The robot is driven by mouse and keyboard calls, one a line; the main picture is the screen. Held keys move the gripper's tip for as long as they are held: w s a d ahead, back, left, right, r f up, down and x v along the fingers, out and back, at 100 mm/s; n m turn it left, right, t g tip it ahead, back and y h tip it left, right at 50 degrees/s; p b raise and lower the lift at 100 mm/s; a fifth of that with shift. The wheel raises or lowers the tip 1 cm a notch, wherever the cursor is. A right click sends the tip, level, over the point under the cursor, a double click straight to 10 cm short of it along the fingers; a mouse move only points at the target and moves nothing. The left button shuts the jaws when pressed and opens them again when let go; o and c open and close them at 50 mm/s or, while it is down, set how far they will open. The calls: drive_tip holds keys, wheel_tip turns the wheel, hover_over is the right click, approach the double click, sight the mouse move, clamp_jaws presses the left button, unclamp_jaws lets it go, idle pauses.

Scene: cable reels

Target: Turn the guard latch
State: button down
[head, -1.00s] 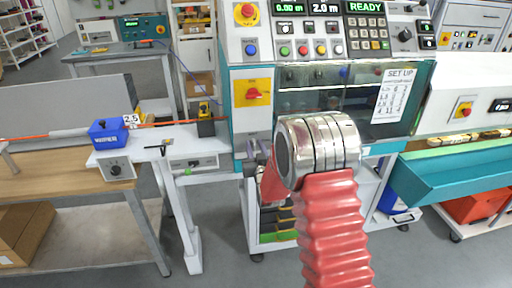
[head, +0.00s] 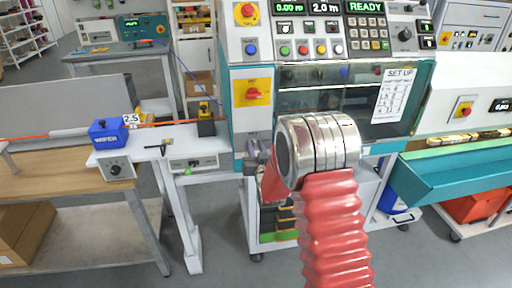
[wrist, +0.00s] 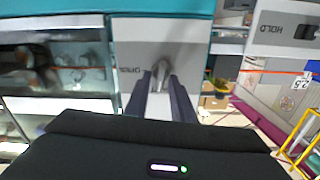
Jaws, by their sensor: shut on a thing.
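The guard latch (wrist: 160,72) is a grey metal lever on a pale plate (wrist: 183,36) in the wrist view. Lettering that looks like OPEN is on the plate, to the left of the latch. My gripper (wrist: 160,88) has its two dark fingers on either side of the latch, shut on it. In the head view my gripper (head: 256,150) is at the lower left corner of the machine's guard window (head: 335,98), partly behind my own red and silver arm. The latch itself is hidden there.
A white side table (head: 140,150) with a blue box (head: 108,133) stands left. A teal tray (head: 450,178) juts out on the right.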

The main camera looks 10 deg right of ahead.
drive_tip(key=shift+d+f+m, duration=0.2)
drive_tip(key=shift+m, duration=2.55)
drive_tip(key=shift+d+f+m, duration=0.2)
drive_tip(key=shift+d+m, duration=0.05)
drive_tip(key=shift+m, duration=2.55)
drive_tip(key=shift+d+f+m, duration=0.2)
drive_tip(key=shift+m, duration=2.55)
drive_tip(key=c, duration=1.8)
unclamp_jaws()
drive_tip(key=shift+c, duration=0.2)
drive_tip(key=shift+a, duration=0.1)
drive_tip(key=s, duration=1.3)
drive_tip(key=shift+s, duration=0.4)
